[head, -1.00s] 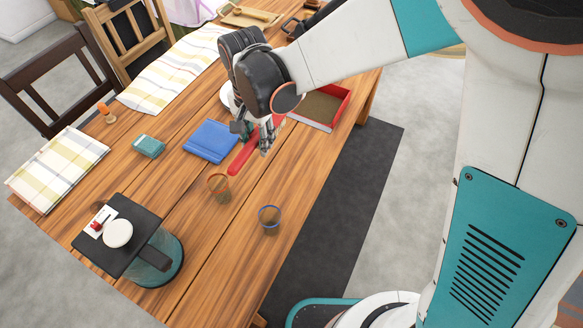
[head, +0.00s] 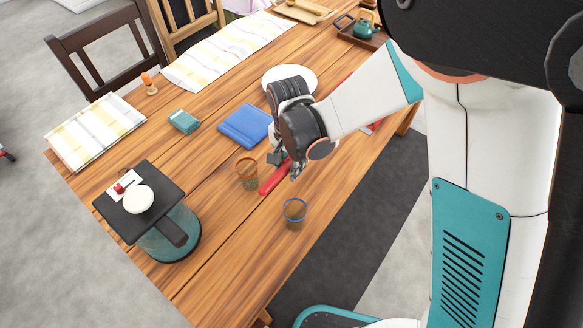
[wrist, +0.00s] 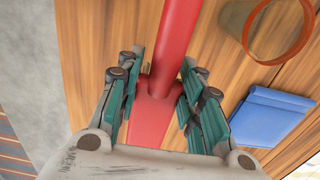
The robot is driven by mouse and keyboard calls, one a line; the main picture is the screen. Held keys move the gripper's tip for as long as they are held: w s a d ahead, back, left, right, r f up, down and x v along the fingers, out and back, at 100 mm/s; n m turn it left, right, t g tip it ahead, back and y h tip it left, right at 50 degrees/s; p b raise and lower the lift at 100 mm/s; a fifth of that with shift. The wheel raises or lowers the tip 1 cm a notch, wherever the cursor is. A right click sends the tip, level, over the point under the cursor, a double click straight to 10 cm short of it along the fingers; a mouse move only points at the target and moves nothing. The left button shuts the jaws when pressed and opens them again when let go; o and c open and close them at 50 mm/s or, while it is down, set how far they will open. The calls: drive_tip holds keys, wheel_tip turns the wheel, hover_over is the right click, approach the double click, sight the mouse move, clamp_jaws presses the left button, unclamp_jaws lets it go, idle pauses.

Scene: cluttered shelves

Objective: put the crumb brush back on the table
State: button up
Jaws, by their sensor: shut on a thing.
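The crumb brush (head: 273,181) is red, and its long handle shows below my gripper in the head view, between two cups. My gripper (head: 284,164) is shut on it over the wooden table (head: 215,220). In the wrist view the red brush (wrist: 179,38) runs between the teal finger pads of my gripper (wrist: 163,92). I cannot tell whether the brush touches the tabletop. Its far end is hidden behind my gripper and arm.
An orange-rimmed cup (head: 247,175) stands close left of the brush, a blue-rimmed cup (head: 294,213) to its right. A blue book-like item (head: 244,125) and a white plate (head: 290,76) lie nearby. A black-topped teal appliance (head: 168,240) stands front left. Bare wood lies in front.

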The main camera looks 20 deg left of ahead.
drive_tip(key=shift+f+b, duration=0.75)
drive_tip(key=shift+f, duration=1.65)
drive_tip(key=shift+f, duration=0.2)
drive_tip(key=o, duration=1.1)
drive_tip(key=shift+r, duration=0.15)
wheel_tip(320, 180, up, 12)
drive_tip(key=p, duration=0.4)
drive_tip(key=shift+r+p, duration=0.1)
drive_tip(key=shift+p, duration=0.25)
